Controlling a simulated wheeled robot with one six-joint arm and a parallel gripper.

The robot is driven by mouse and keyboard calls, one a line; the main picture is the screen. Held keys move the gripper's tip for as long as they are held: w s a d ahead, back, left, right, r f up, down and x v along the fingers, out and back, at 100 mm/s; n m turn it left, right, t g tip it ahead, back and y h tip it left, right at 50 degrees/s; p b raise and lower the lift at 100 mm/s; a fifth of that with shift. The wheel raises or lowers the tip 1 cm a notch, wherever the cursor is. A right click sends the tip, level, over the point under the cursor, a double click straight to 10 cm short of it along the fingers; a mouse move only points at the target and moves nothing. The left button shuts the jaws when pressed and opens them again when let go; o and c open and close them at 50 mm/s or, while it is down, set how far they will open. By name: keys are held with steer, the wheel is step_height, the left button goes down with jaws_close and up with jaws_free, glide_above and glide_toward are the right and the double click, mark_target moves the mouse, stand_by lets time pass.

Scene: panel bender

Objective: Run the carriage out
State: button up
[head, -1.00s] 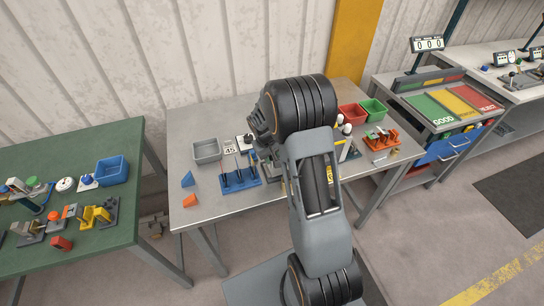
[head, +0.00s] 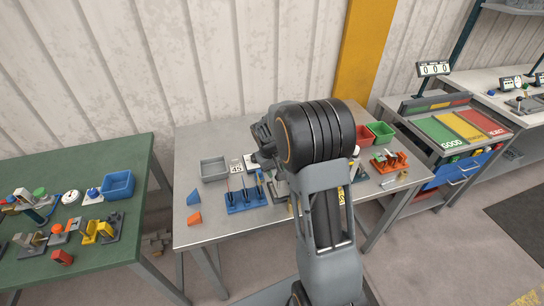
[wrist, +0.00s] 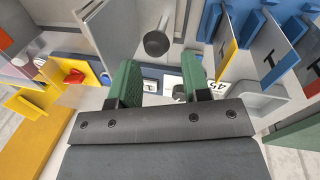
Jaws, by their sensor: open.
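In the wrist view my gripper (wrist: 158,82) has two green-padded fingers standing apart with nothing held between them. A dark round knob (wrist: 157,43) on a grey stem stands just beyond the fingertips, between them in the picture. A pale grey upright plate (wrist: 112,30) rises beside it on the left. A blue base (wrist: 150,72) with white labels lies beyond the fingers. I cannot tell for sure which of these parts is the carriage. In the head view my arm hides the gripper and most of the middle of the grey table (head: 222,232).
In the wrist view, yellow parts (wrist: 45,110) stand left and a blue rack with upright plates (wrist: 272,45) right. On the grey table are a grey bin (head: 213,169), a blue lever rack (head: 245,196) and an orange fixture (head: 388,161).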

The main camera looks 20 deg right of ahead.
step_height(320, 180, up, 9)
steer(key=a+b, duration=0.1)
steer(key=a, duration=0.1)
stand_by(0.6)
steer(key=s+a+r+t+y, duration=0.1)
steer(key=s+a+r+t, duration=0.1)
steer(key=s, duration=0.8)
steer(key=s+a+r+t+y, duration=0.1)
steer(key=s+a+r+t, duration=0.1)
steer(key=s+a, duration=0.3)
steer(key=s+r, duration=0.1)
steer(key=s, duration=0.3)
steer(key=shift+s+a+r+m, duration=0.15)
steer(key=shift+s+a+m, duration=0.05)
steer(key=shift+s+m, duration=0.2)
steer(key=shift+o, duration=0.3)
